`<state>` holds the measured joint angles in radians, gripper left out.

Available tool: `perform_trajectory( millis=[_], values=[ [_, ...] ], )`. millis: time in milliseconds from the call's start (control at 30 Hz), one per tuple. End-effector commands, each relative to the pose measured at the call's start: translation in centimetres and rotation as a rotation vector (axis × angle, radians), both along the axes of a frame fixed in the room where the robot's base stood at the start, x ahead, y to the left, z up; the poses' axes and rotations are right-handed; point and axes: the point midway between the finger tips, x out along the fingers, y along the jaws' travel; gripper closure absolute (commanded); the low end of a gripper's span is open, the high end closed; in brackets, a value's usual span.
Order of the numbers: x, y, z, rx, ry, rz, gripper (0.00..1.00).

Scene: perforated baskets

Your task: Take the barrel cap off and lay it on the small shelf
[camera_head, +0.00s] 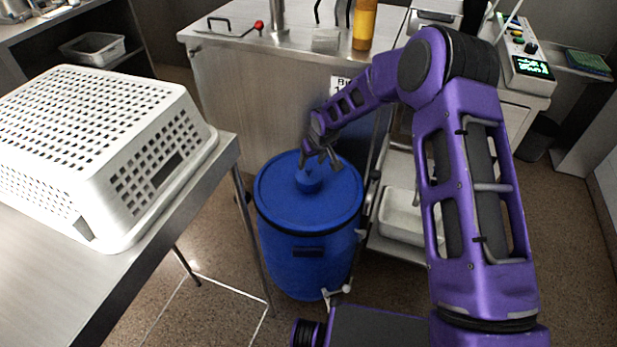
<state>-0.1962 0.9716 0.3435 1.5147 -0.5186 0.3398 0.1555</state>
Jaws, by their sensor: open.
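A blue barrel (307,262) stands on the floor in the middle of the view. Its round blue cap (290,207) sits on top, with a raised knob (308,181) in the centre. My gripper (318,163) is at the end of my purple arm, just above the knob, with its fingers apart. I cannot tell whether the fingers touch the knob. The small shelf cannot be told for certain; a low metal shelf (400,245) of a cart stands right of the barrel, partly hidden by my arm.
An upturned white perforated basket (115,140) lies on the metal table (215,185) at left. A steel counter (235,75) with an orange bottle (364,25) stands behind the barrel. A white tray (400,222) is on the cart shelf. Open floor shows in front of the barrel.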

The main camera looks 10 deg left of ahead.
Motion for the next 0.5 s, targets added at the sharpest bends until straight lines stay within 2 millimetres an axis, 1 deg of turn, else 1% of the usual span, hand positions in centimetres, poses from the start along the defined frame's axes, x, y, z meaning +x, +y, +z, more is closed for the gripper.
perform_trajectory(
  millis=[33,100,200,467,500],
  values=[
    [0.1,0.4,-1.1,0.000,0.002,0.002,0.37],
    [0.4,0.6,-2.0,0.000,0.002,0.000,0.37],
    [0.7,0.9,-2.9,-0.001,0.001,0.000,0.37],
    [0.9,0.9,-3.1,-0.001,-0.001,0.000,0.37],
    [0.9,0.9,-3.1,-0.001,-0.001,0.000,0.39]
  ],
)
